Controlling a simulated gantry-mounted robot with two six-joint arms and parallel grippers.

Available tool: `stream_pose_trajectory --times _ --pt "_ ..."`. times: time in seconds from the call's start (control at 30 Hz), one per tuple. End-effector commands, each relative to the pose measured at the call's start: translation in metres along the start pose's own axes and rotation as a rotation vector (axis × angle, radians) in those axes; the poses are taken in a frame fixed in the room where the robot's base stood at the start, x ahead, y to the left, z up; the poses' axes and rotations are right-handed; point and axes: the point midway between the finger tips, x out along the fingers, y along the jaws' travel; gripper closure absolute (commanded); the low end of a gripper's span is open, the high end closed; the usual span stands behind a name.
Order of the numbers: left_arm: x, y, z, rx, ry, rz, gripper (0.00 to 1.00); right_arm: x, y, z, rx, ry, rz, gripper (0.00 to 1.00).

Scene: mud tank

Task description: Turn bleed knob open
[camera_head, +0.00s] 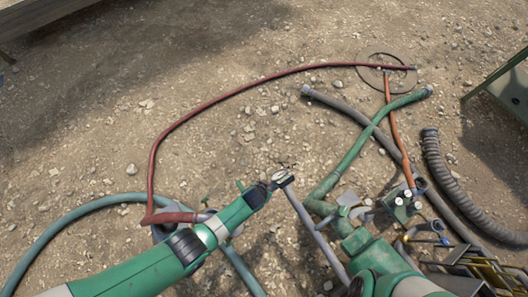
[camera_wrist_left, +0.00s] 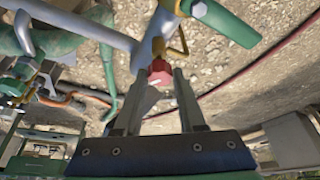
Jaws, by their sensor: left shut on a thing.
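The bleed knob (camera_wrist_left: 160,69) is a small red knob in the left wrist view, below a brass fitting (camera_wrist_left: 158,46) on a grey pipe (camera_wrist_left: 90,22). My left gripper (camera_wrist_left: 159,80) has its two fingertips on either side of the knob and is shut on it. In the head view my left gripper (camera_head: 271,185) reaches the top end of the grey standing pipe (camera_head: 312,225); the knob is too small to make out there. How far the knob is turned cannot be told. My right gripper is not visible.
A red hose (camera_head: 220,98) curves across the gravel behind my left arm. A green pipe (camera_head: 350,155) and valves with gauges (camera_head: 402,203) stand right of the gripper. A ribbed grey hose (camera_head: 440,170) lies further right. The gravel at upper left is mostly clear.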

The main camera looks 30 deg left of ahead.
Motion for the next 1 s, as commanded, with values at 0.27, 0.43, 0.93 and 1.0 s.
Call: stream_pose_trajectory --times 0.27,0.43,0.93,1.0 --pt "0.003 0.003 0.001 -0.234 -0.001 -0.098 1.00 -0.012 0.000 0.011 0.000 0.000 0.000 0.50" --pt "0.002 0.003 0.001 -0.360 -0.003 -0.150 1.00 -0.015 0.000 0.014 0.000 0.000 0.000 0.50" --pt "0.001 0.004 0.001 -0.544 -0.005 -0.225 1.00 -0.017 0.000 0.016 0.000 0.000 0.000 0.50" --pt "0.001 0.004 0.000 -0.549 -0.005 -0.226 1.00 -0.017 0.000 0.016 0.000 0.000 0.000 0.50"
